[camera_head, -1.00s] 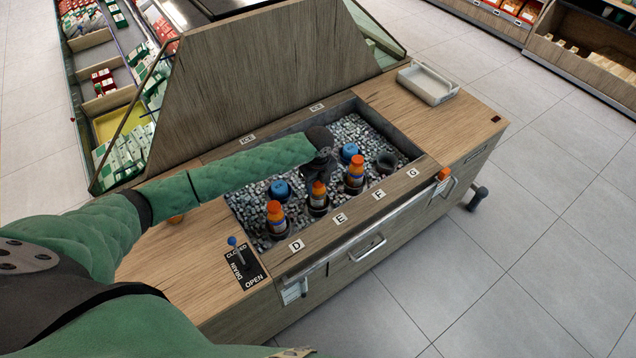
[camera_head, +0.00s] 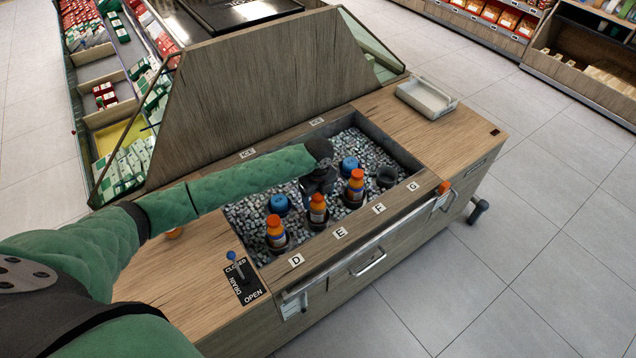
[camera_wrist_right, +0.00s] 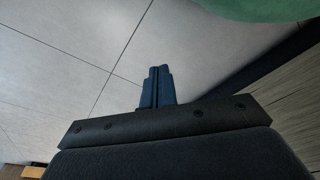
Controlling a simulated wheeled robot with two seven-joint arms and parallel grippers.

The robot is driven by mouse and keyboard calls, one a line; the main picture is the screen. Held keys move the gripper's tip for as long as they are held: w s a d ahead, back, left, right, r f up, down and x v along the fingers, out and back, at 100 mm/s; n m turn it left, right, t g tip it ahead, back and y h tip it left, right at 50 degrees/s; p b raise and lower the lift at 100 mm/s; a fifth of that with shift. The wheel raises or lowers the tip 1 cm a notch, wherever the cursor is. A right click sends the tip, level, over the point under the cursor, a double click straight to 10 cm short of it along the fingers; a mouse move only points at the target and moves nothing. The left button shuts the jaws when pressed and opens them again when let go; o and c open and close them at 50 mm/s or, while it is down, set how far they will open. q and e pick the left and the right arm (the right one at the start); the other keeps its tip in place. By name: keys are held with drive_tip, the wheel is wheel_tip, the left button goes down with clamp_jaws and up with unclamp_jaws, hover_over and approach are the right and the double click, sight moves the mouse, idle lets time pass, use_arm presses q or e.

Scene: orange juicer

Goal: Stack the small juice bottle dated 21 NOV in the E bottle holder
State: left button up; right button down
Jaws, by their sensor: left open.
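A small orange-capped bottle (camera_head: 317,210) stands upright in the dark holder in line with the E label (camera_head: 340,232). Its date is too small to read. My left gripper (camera_head: 317,190) is open just behind this bottle's cap, with its fingers pointing down. The cap partly hides the fingers, and I cannot tell if they touch it. Similar orange-capped bottles stand by the D label, the D bottle (camera_head: 276,232), and by the F label, the F bottle (camera_head: 355,187). My right gripper (camera_wrist_right: 158,87) has its fingers together over the floor, with nothing visible between them.
The holder at G (camera_head: 387,177) looks empty. Blue round objects (camera_head: 279,204) (camera_head: 349,164) sit behind in the ice bed (camera_head: 245,215). The wooden rim, drain lever (camera_head: 232,256) and upright wooden panel (camera_head: 270,85) surround it. A white tray (camera_head: 427,98) lies at right.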

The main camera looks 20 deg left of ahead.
use_arm(q)
wheel_tip(320, 180, up, 10)
drive_tip(key=b, duration=0.3)
drive_tip(key=shift+f, duration=0.15)
drive_tip(key=shift+r, duration=0.7)
use_arm(e)
wheel_tip(320, 180, up, 9)
drive_tip(key=w+a, duration=0.2)
drive_tip(key=shift+w+a+g, duration=0.15)
drive_tip(key=shift+a+g, duration=0.15)
drive_tip(key=shift+a, duration=0.1)
